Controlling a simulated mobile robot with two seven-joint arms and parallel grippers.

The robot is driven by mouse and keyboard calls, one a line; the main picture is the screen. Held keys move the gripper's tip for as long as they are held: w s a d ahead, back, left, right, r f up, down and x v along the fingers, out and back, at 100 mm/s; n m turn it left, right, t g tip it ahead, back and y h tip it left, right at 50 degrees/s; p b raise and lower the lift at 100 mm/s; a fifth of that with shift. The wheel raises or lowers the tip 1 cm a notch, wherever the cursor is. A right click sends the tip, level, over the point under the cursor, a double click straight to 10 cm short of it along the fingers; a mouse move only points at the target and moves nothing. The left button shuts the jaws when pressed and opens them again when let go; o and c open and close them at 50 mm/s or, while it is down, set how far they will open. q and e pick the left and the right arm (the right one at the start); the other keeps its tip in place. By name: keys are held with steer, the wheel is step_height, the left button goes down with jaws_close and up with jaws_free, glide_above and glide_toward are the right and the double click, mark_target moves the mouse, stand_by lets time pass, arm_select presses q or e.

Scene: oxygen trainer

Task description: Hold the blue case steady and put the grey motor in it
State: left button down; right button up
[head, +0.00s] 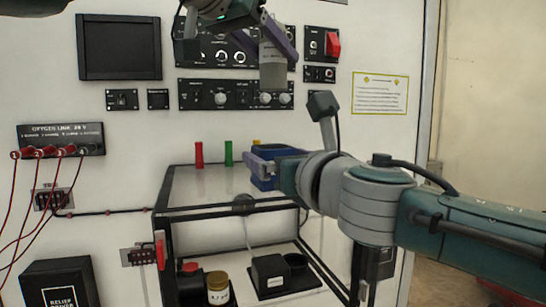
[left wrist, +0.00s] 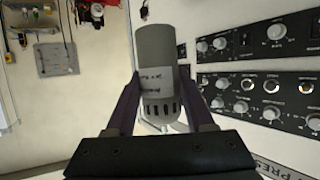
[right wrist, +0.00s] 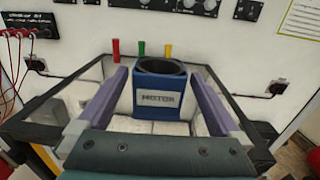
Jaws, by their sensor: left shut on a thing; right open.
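The grey motor (head: 272,68) is a grey cylinder with a pale label and dark slots, also seen in the left wrist view (left wrist: 158,60). My left gripper (head: 273,42) is shut on it and holds it up in front of the wall panels, above the blue case. In the head view the case (head: 263,183) is partly hidden by my right gripper (head: 268,158). My right gripper is open, with one finger on each side of the case.
Red (head: 198,155), green (head: 228,153) and yellow pegs stand behind the case. The black-edged shelf (head: 190,190) has free room left of the case. Below it are a jar (head: 218,288) and a black box (head: 272,274). Red cables (head: 40,185) hang at the left.

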arm_select(q)
steer(key=shift+r, duration=0.1)
arm_select(e)
steer(key=shift+w+a+r, duration=0.2)
steer(key=shift+w, duration=0.55)
steer(key=shift+w+a+f, duration=0.3)
steer(key=shift+w, duration=0.05)
steer(key=shift+c, duration=0.2)
steer(key=c, duration=1.3)
arm_select(q)
steer(key=shift+a+f+n+t+y, duration=0.1)
steer(key=shift+f+n+t+y, duration=0.3)
steer(key=shift+n+y, duration=0.3)
steer(key=shift+f+n+t+y, duration=0.15)
steer(key=shift+n+t+y, duration=0.25)
steer(key=shift+n+y, duration=0.3)
steer(key=shift+f+y, duration=0.25)
steer(key=shift+y, duration=0.05)
step_height(320, 180, down, 10)
steer(key=shift+r, duration=0.2)
